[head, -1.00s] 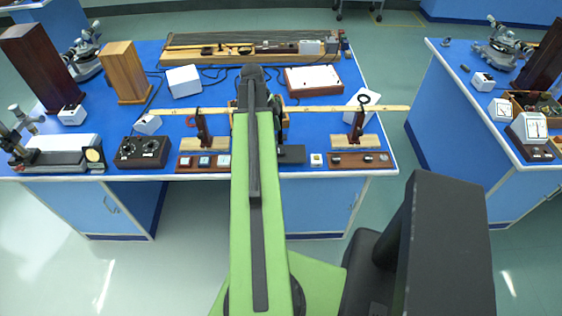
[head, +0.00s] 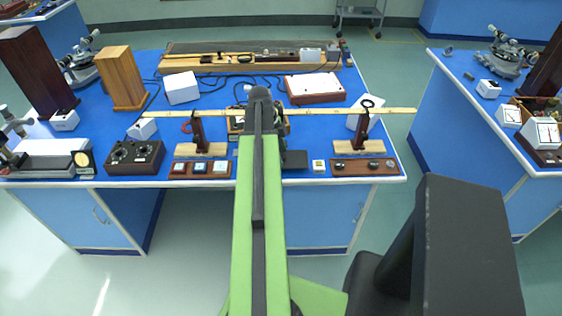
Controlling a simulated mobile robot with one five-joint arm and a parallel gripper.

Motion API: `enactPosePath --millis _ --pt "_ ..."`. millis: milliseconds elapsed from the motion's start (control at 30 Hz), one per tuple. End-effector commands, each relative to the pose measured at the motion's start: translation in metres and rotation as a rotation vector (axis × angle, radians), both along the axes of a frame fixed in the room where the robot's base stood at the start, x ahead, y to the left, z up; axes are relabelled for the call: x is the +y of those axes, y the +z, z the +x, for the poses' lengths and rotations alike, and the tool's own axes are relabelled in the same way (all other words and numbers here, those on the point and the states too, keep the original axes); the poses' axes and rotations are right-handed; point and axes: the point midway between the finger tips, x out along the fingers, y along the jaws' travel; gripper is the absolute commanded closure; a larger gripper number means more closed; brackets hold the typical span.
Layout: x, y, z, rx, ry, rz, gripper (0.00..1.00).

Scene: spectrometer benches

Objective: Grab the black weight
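I cannot single out the black weight for certain. A wooden strip (head: 341,169) at the front right of the blue bench carries several small dark pieces, too small to identify. A black ring (head: 367,103) shows at the top of the right-hand stand, and a flat black block (head: 294,160) lies just right of my arm. My green arm reaches forward over the middle of the bench. My gripper does not show; the arm hides whatever is behind its dark far end.
A long wooden rule (head: 340,111) spans two upright stands on wooden bases (head: 200,149). A dark knobbed box (head: 135,157) and a strip with square pieces stand to the left. A wooden block (head: 121,78) is behind. Floor separates this bench from the right one.

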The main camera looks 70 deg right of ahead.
Motion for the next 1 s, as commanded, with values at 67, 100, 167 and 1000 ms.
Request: enactPosePath --millis 67,100,167,1000 --pt "0.0000 0.0005 0.0000 0.000 0.000 0.000 0.49" --pt "0.0000 0.0005 0.0000 0.000 0.000 0.000 0.55" --pt "0.0000 0.0005 -0.0001 0.000 0.000 0.000 0.62" --pt "0.0003 0.0095 0.0006 0.000 0.001 0.000 1.00"
